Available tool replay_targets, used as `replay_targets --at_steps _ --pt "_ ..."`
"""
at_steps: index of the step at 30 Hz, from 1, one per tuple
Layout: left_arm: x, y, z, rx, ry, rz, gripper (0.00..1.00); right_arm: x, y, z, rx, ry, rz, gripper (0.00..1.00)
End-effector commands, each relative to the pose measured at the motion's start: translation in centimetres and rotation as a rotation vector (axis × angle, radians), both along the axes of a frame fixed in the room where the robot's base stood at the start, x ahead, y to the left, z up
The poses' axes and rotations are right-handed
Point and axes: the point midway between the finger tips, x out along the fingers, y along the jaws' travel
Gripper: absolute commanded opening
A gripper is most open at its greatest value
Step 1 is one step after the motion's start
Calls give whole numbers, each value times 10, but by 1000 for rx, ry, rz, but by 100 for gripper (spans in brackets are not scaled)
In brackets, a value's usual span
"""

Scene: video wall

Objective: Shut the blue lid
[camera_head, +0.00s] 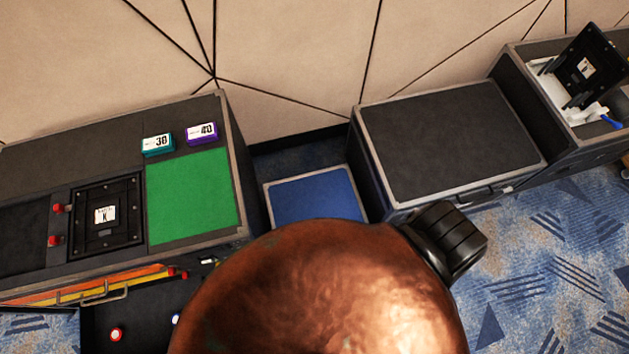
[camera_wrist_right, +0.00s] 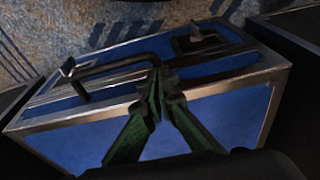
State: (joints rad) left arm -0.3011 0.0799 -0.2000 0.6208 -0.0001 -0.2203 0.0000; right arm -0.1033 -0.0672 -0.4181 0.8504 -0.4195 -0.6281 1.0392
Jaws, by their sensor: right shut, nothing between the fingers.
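The blue lid (camera_head: 315,198) shows in the head view as a flat blue panel with a pale rim, low between two dark cabinets. Its near part is hidden. The right wrist view shows a blue box (camera_wrist_right: 235,118) with metal edges and a dark handle (camera_wrist_right: 115,68) on its upper side. I cannot tell whether the lid is fully down. My right gripper (camera_wrist_right: 164,85) is shut and empty, its green and dark fingers together in front of the box, close to the handle's right end. I cannot tell whether they touch it. My left gripper is not in view.
A cabinet with a green panel (camera_head: 192,195) and numbered blocks (camera_head: 158,144) stands left. A dark-topped cabinet (camera_head: 450,140) stands right, with an open-topped unit (camera_head: 555,85) beyond it. A big copper-coloured rounded form blocks the lower middle. Patterned carpet is free at lower right.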

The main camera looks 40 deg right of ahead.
Motion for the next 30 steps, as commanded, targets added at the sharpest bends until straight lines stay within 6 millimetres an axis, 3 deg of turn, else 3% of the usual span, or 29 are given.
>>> replay_targets --at_steps 11,30 --pt "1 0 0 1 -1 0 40 -3 2 13 1 -1 -2 0" --pt "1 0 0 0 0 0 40 -18 7 104 2 -2 -2 0"
